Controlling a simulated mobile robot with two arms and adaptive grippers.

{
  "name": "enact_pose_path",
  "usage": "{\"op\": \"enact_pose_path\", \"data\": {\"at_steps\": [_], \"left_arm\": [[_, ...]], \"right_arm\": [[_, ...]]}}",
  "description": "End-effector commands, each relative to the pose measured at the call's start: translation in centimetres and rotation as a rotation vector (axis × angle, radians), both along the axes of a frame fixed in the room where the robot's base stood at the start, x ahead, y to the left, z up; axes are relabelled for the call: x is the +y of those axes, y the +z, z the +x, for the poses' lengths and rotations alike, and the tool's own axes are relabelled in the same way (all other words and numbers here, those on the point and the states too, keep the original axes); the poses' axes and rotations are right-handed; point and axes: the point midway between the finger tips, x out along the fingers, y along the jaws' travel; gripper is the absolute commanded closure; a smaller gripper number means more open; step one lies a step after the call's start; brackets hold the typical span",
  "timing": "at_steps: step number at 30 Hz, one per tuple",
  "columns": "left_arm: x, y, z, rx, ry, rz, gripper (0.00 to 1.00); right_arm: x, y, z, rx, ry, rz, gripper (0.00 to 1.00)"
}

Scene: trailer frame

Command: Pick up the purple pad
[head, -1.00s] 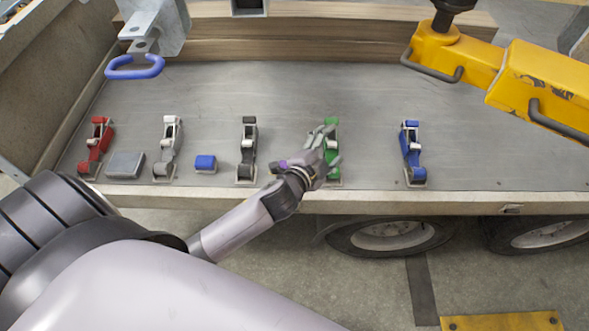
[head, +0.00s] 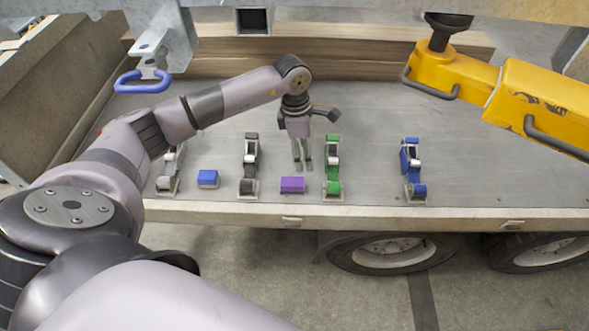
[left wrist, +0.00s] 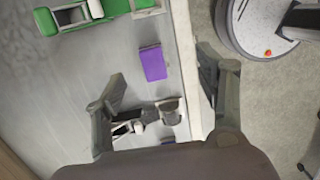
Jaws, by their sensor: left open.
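The purple pad (head: 292,185) lies flat on the grey trailer bed near its front edge, between the black-and-grey ratchet and the green ratchet. It also shows in the left wrist view (left wrist: 153,64), uncovered and ahead of the fingers. My left gripper (head: 303,166) is above the bed, just behind the pad in the head view, pointing down. In the left wrist view its two fingers (left wrist: 165,100) are spread wide with nothing held between them. My right gripper is in neither view.
The green ratchet (head: 332,167) and black-and-grey ratchet (head: 250,166) stand either side of the pad. A blue pad (head: 208,178) and a blue ratchet (head: 412,170) lie farther out. A yellow arm-like structure (head: 500,75) overhangs at right. The bed's front edge (head: 380,217) is close.

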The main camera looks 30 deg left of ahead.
Motion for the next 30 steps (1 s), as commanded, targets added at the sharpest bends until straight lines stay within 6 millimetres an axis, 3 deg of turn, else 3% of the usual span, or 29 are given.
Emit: {"op": "enact_pose_path", "data": {"at_steps": [1,3,6,11,22,30], "left_arm": [[1.8,0.5,0.0,0.009,0.001,0.059,0.35],[3.4,0.8,-0.1,0.023,0.003,0.114,0.35],[4.2,0.5,-0.2,0.033,0.005,0.144,0.35],[4.2,-1.7,-0.3,0.036,0.005,0.145,0.35],[4.0,-9.7,-0.3,0.035,0.005,0.140,0.35],[4.0,-11.8,-0.2,0.033,0.004,0.139,0.35]], "right_arm": [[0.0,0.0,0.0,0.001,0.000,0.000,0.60],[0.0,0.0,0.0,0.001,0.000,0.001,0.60],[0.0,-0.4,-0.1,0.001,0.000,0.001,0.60],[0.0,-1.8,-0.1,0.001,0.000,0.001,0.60],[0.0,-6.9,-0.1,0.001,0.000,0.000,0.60],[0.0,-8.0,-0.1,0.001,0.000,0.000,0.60]]}}
